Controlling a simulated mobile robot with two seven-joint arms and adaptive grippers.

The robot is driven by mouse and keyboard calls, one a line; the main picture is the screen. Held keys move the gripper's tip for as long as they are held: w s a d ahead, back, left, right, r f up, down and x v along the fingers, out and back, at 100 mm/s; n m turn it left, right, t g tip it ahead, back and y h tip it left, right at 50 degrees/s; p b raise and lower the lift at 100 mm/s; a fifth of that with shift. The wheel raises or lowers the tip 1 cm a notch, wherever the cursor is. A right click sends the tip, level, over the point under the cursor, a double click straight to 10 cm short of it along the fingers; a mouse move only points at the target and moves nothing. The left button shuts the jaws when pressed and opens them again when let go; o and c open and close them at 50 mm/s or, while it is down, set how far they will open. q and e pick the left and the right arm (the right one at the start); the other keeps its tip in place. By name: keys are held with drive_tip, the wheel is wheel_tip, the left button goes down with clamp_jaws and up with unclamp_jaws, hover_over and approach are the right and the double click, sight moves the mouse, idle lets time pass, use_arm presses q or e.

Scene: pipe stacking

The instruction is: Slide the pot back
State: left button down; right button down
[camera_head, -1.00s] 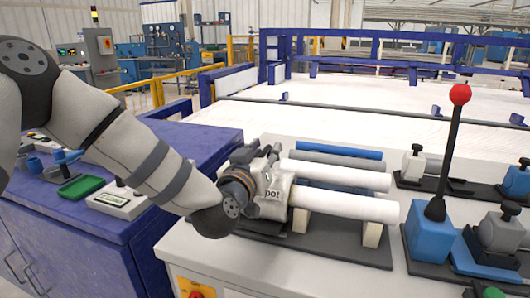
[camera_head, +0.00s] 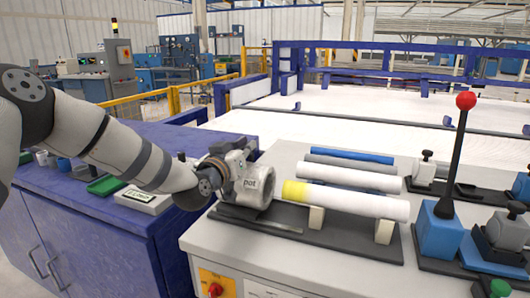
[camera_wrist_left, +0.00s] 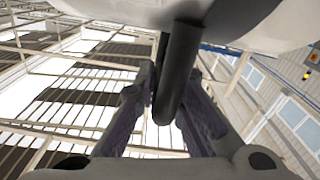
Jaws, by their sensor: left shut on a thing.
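My left gripper (camera_head: 234,158) is at the pot's upper left side. In the left wrist view my gripper's fingers (camera_wrist_left: 176,105) are shut on a dark round bar (camera_wrist_left: 178,70), the pot's handle. The head view partly hides this grip behind my wrist. My right gripper is not in view.
Behind the front pipe lie another white pipe (camera_head: 350,177), a grey one and a blue one (camera_head: 352,156). A blue lever box (camera_head: 438,232) with a red knob stands to the right. A purple cabinet (camera_head: 110,220) is on the left, below my arm.

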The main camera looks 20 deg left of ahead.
use_arm(q)
drive_tip(key=shift+a+r, duration=0.15)
drive_tip(key=shift+a, duration=0.2)
drive_tip(key=c, duration=1.7)
unclamp_jaws()
drive_tip(key=shift+r, duration=0.1)
drive_tip(key=shift+o, duration=0.2)
drive_tip(key=shift+w+a, duration=0.1)
drive_tip(key=shift+a, duration=0.1)
drive_tip(key=shift+d, duration=0.15)
drive_tip(key=s, duration=1.2)
drive_tip(key=shift+a, duration=0.25)
drive_tip(key=shift+f, duration=0.2)
